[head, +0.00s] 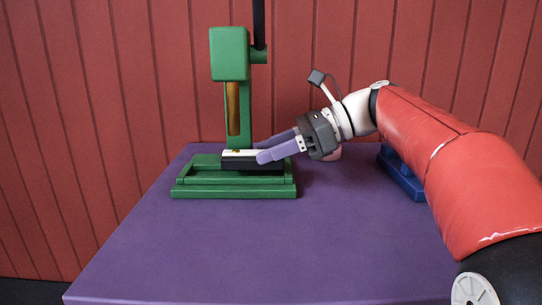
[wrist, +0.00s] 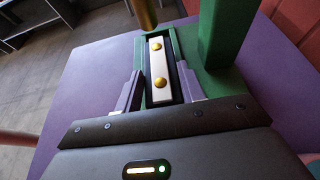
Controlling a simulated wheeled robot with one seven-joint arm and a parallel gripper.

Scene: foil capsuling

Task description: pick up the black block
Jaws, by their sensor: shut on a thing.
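The black block (head: 250,166) sits in the green press's base (head: 235,191), below the press head. A white strip with two gold domes (wrist: 159,70) lies along its top. My gripper (head: 266,152) reaches in from the right, its lilac fingers at the block's right part. In the wrist view the fingers lie on either side of the block's near end, and my gripper is shut on the black block. The white strip covers most of the block's top there, so only thin dark edges show. I cannot tell whether the block is clear of the base.
The green press head (head: 229,54) and its brass-coloured rod (head: 233,108) stand above the block, with a green column behind. A blue object (head: 402,177) stands at the table's right, partly behind my arm. The purple table (head: 250,250) is clear in front.

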